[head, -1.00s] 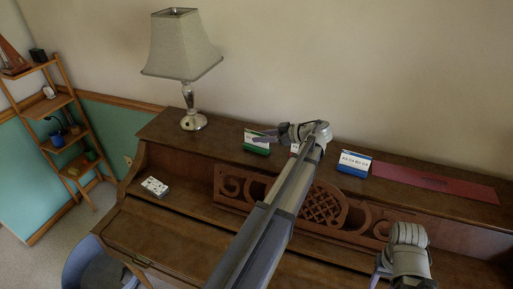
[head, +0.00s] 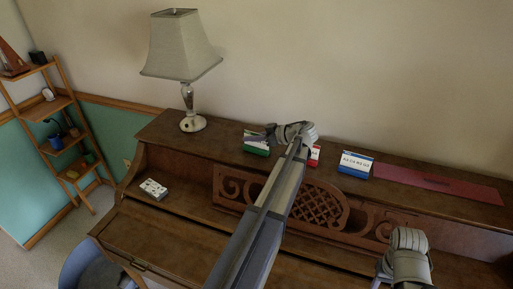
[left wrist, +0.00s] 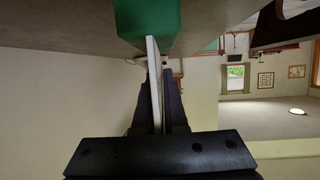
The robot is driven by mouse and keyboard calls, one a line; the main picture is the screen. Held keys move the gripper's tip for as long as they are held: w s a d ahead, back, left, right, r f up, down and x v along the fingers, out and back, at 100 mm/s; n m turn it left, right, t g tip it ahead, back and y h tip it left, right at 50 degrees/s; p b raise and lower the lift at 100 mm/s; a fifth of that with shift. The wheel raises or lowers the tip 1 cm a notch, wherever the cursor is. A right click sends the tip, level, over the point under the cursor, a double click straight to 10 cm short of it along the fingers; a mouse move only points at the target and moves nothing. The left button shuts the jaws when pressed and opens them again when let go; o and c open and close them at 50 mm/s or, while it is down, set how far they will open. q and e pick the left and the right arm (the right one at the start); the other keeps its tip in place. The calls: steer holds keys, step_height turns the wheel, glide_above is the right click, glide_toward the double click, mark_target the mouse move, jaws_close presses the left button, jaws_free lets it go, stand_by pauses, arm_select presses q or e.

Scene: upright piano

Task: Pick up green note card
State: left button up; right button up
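The green note card (head: 256,144) is a small tent-shaped card with a white face and a green lower part, standing on the piano top right of the lamp. My left gripper (head: 262,134) is right beside it, over its upper right part. In the left wrist view the card's green part (left wrist: 148,16) is straight ahead, and its thin white edge runs between the two dark fingers (left wrist: 157,90). A gap shows beside this edge, so the fingers look open around it. My right gripper (head: 379,276) shows only in part at the bottom right; its fingertips are hidden.
A red card (head: 314,155), partly behind my left arm, and a blue card (head: 356,164) stand to the right on the piano top. The lamp (head: 191,122) stands to the left. A small white item (head: 153,188) lies lower down.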

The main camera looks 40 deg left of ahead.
arm_select(q)
jaws_close()
steer(key=shift+r, duration=0.15)
